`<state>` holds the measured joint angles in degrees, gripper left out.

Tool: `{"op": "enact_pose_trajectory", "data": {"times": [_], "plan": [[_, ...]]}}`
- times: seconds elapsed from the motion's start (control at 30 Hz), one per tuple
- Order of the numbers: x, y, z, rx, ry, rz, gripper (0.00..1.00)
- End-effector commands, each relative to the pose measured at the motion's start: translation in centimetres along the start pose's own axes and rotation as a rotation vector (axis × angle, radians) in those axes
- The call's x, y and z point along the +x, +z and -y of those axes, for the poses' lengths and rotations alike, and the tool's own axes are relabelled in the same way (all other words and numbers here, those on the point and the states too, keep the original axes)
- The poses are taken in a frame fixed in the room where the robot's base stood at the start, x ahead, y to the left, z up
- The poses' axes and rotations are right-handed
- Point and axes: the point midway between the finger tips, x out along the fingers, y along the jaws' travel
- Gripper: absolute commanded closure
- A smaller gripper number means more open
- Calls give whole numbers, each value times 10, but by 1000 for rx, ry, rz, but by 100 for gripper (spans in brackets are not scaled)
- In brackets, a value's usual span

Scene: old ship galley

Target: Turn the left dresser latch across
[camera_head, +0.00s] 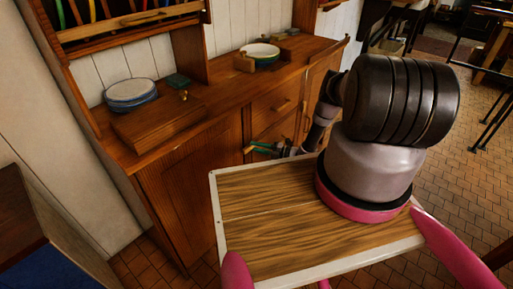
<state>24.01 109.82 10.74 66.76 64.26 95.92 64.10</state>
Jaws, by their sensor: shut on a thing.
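The wooden dresser (160,147) stands along the panelled wall, left of centre. Its left door (198,188) is closed, as far as I can see. My gripper (254,148) is at the right edge of this door, below the drawer, with its green-marked fingers pointing left. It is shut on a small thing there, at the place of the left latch. The fingers cover the latch, so its angle cannot be made out.
Stacked plates (130,93), a wooden box (158,122) and a bowl (262,52) stand on the dresser top. A drawer (274,105) is above my gripper. My wood-topped base fills the front. Tiled floor (440,160) is open at the right.

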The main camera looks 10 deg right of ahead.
Motion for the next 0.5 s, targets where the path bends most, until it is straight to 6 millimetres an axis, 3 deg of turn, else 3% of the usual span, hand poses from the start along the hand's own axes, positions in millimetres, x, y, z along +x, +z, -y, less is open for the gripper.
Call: {"op": "enact_pose_trajectory", "data": {"times": [0.33,0.37,0.4,0.43,0.5], "plan": [[-1,1,1,3,-1,3,100],[-1,1,0,3,-1,3,62],[-1,1,0,3,-1,3,47],[-1,1,0,3,-1,3,40],[-1,1,0,3,0,2,40]]}}
